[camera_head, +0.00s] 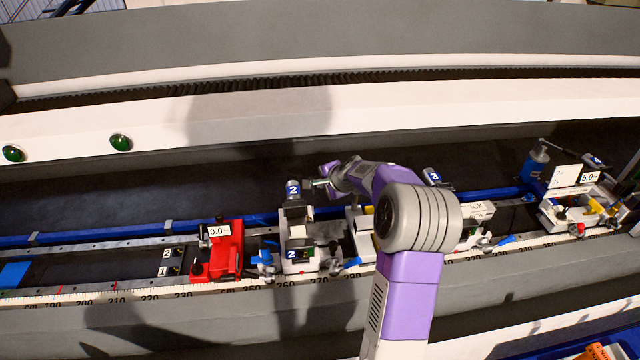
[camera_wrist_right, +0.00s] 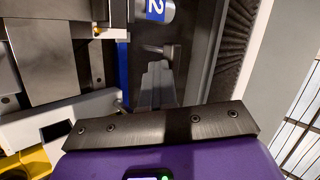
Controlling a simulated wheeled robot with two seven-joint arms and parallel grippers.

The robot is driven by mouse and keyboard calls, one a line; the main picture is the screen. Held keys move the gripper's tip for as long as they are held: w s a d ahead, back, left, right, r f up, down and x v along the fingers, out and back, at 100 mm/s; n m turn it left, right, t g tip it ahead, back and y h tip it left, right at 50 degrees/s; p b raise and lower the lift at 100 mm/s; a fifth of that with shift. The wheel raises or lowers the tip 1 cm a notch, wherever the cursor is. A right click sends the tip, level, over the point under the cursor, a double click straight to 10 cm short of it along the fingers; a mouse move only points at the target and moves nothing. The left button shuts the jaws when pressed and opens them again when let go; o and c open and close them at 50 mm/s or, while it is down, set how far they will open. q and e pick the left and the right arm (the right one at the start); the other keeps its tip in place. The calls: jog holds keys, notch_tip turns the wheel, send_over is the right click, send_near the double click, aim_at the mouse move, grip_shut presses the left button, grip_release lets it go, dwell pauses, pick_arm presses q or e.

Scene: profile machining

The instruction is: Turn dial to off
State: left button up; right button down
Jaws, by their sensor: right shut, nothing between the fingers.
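My right gripper (camera_head: 322,183) reaches in from the front right in the head view. Its tip is just to the right of the blue-faced cylinder marked 2 (camera_head: 293,188) on top of a clamp unit (camera_head: 298,235). In the right wrist view my gripper fingers (camera_wrist_right: 158,72) are shut and empty. Just beyond their tips is a small grey metal lever or knob (camera_wrist_right: 164,50). I cannot tell whether they touch it. The cylinder marked 2 (camera_wrist_right: 153,10) is at the top there. I cannot clearly identify a dial or its off mark. My left gripper is not in view.
A red stop with a 0.0 display (camera_head: 226,250) stands left of the clamp unit on the scaled rail. Another unit marked 3 (camera_head: 432,176) is partly behind my arm. A unit showing 5.0 (camera_head: 588,178) stands at the right. Two green buttons (camera_head: 120,142) are on the white beam.

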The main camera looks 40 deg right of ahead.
jog(key=shift+r, duration=0.1)
dwell(0.3)
jog(key=s+a+r+p, duration=0.4)
jog(key=s+a+r, duration=0.2)
jog(key=s, duration=0.3)
jog(key=shift+a+r, duration=0.3)
jog(key=shift+a, duration=0.1)
